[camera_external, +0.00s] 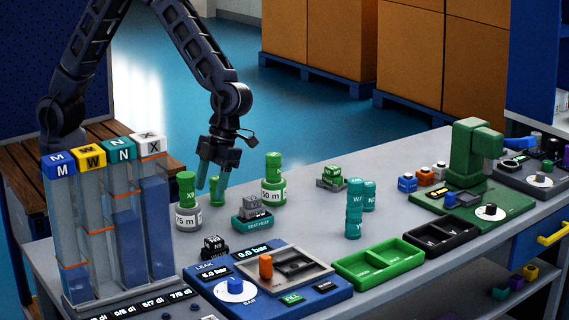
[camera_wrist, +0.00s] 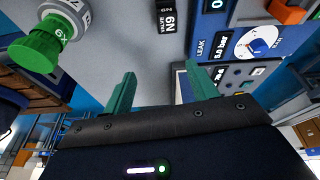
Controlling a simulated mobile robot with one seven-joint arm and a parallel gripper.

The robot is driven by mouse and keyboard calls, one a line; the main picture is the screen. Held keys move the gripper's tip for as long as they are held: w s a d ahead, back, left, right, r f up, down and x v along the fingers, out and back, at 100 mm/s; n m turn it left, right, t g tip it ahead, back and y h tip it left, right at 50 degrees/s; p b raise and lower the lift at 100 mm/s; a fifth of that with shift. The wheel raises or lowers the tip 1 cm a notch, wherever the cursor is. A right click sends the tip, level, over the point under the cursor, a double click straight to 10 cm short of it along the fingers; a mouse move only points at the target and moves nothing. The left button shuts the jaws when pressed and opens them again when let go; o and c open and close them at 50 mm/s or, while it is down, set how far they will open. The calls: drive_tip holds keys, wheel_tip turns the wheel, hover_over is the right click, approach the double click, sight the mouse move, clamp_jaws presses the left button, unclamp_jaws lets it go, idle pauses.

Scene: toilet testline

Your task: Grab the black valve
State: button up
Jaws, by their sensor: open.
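The black valve (camera_external: 214,246) is a small dark block on the grey table, just behind the blue leak-test panel. In the wrist view the black valve (camera_wrist: 172,16) is at the top centre, with "VALVE N9" on its label. My gripper (camera_external: 212,182) hangs above the table, behind and higher than the valve, pointing down. Its two teal fingers are apart and nothing is between them. In the wrist view my gripper (camera_wrist: 160,76) shows its fingers on either side of bare table, with the valve beyond the tips.
Green-topped weights (camera_external: 187,205) and (camera_external: 273,180) stand near my gripper. A teal seat-heat block (camera_external: 252,222) is right of the valve. The leak panel (camera_external: 330,294) lies in front. Tall clear tubes (camera_external: 88,245) stand left. Green (camera_external: 380,262) and black trays (camera_external: 440,238) lie right.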

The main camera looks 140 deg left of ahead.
drive_tip(key=m, duration=0.1)
approach(216, 239)
drive_tip(key=shift+h, duration=0.4)
drive_tip(key=x, duration=1.1)
drive_tip(key=shift+s+a+f, duration=0.1)
drive_tip(key=shift+a+f, duration=0.15)
drive_tip(key=shift+f, duration=0.1)
drive_tip(key=c, duration=1.1)
